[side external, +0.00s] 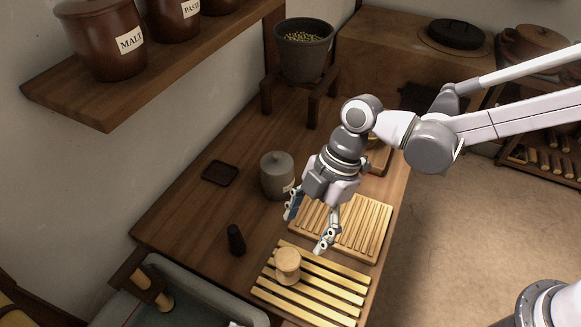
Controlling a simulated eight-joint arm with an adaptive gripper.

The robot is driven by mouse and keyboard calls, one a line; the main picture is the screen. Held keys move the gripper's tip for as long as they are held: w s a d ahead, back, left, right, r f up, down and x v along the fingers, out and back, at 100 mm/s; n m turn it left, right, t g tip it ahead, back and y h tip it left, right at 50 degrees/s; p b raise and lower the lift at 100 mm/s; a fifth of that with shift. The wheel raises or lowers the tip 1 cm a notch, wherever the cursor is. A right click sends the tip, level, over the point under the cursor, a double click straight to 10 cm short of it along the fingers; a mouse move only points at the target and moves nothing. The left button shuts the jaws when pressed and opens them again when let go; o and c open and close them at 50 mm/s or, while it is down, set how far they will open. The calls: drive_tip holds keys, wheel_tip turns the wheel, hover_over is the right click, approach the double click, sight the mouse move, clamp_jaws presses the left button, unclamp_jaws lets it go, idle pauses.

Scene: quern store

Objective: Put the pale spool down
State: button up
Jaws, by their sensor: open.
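A pale spool (288,266), short and round, stands upright on a slatted wooden rack (327,291) near the front of the counter. My gripper (308,232) is open and empty. Its two fingers point down and appear above and just behind the spool in the picture, apart from it. How high the fingertips are above the racks I cannot tell exactly.
A second slatted board (362,228) lies behind the rack. A grey lidded jar (277,176), a small dark cylinder (236,240) and a dark dish (220,173) stand on the counter (195,215) to the left. A sink (170,300) is at front left. A shelf with jars (110,40) overhangs upper left.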

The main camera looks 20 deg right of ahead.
drive_tip(key=w+d+r+m+t, duration=0.15)
drive_tip(key=d+r+m, duration=0.3)
drive_tip(key=d, duration=0.45)
drive_tip(key=w+d+r+m+t, duration=0.1)
drive_tip(key=d+r+m+t, duration=0.2)
drive_tip(key=d+m, duration=0.45)
drive_tip(key=s+d+m+t+h, duration=0.2)
drive_tip(key=d+m, duration=0.2)
drive_tip(key=d, duration=0.4)
drive_tip(key=s+d+r+m+t+h, duration=0.1)
drive_tip(key=s+d+m+t+h, duration=0.1)
drive_tip(key=d+m, duration=0.3)
drive_tip(key=d, duration=0.4)
drive_tip(key=shift+s+r+m, duration=0.2)
drive_tip(key=shift+r+m, duration=0.1)
